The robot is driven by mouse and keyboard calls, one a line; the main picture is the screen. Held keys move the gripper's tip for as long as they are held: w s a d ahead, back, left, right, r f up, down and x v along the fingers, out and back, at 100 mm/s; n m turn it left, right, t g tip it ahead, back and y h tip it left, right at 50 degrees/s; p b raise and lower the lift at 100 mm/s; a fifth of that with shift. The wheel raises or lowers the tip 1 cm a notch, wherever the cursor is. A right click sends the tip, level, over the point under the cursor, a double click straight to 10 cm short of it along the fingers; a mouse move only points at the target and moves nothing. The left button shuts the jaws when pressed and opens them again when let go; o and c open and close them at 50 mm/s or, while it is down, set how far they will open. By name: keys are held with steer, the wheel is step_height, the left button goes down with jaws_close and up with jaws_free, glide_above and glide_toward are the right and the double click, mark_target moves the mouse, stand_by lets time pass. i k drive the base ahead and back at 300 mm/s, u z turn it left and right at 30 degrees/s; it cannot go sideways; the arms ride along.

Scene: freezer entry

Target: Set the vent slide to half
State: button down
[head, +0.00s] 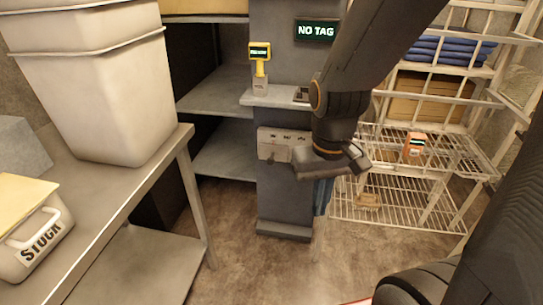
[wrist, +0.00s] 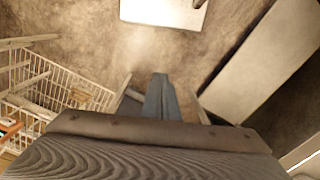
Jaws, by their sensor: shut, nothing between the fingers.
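The vent plate (head: 283,138) is a grey panel with small dark labels on the front of the pillar, in the head view. A pale piece, which looks like the vent slide (head: 269,153), shows low at its left end; its exact setting is too small to read. My gripper (head: 303,172) is shut and empty, just below and to the right of the plate. From this angle I cannot tell whether it touches the panel, and it and the arm cover the area at the plate's right. In the wrist view a wide dark ridged part fills the bottom; the vent does not show.
A small ledge (head: 268,97) with a yellow scanner (head: 260,58) juts out above the vent plate. A blue cloth (head: 322,196) hangs below my gripper. A wire rack (head: 440,150) stands at right, a steel table (head: 125,190) with a white bin (head: 95,90) at left.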

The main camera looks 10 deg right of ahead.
mark_target(273, 154)
steer(key=z, duration=0.5)
steer(key=k, duration=0.65)
steer(key=z, duration=0.85)
steer(key=i, duration=0.55)
steer(key=u, duration=0.5)
steer(key=i, duration=0.8)
steer(key=u, duration=0.75)
